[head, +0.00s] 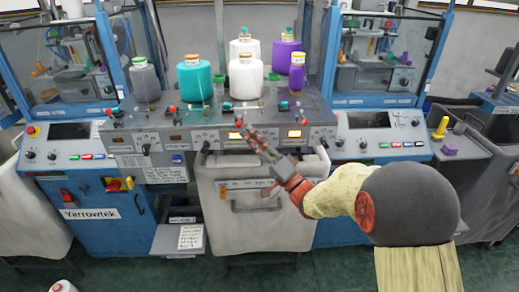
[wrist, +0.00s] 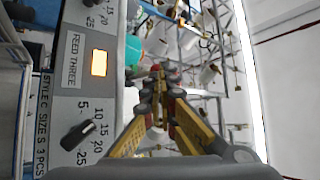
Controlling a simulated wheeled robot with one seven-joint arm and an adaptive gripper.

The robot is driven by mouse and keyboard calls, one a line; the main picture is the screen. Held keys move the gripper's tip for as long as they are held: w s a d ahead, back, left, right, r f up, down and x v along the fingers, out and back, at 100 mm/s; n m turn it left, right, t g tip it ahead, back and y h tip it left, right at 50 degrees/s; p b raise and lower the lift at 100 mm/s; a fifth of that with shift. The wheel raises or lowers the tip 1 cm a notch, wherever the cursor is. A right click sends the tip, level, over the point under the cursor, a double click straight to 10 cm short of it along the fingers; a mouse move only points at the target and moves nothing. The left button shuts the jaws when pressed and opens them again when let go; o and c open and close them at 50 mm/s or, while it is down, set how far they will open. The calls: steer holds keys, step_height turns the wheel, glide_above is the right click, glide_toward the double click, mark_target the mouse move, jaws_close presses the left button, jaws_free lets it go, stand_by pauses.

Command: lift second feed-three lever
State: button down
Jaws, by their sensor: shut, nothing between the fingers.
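My gripper (head: 243,128) is shut and empty, its tips over the front of the grey control panel (head: 125,142) in the head view. In the wrist view my gripper (wrist: 158,72) points away, beside the panel's edge. There the panel face carries a FEED THREE label (wrist: 71,59), a lit orange window (wrist: 99,63) and a black lever-like knob (wrist: 80,135) on a 5-to-25 scale. The gripper is to the right of these and appears apart from them. Part of another scale shows above. I cannot tell which knob or lever is the second feed-three one; my arm covers part of the panel.
A white bin (head: 235,215) stands below the panel. Blue machines flank it, the left one marked Yarrowtek (head: 85,213). Open floor lies in front.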

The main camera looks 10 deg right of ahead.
steer(key=shift+w+a+r, duration=0.25)
steer(key=shift+w+a, duration=0.05)
steer(key=shift+r, duration=0.1)
steer(key=shift+r+m+h+p, duration=0.3)
steer(key=shift+m+p, duration=0.1)
steer(key=shift+p, duration=0.4)
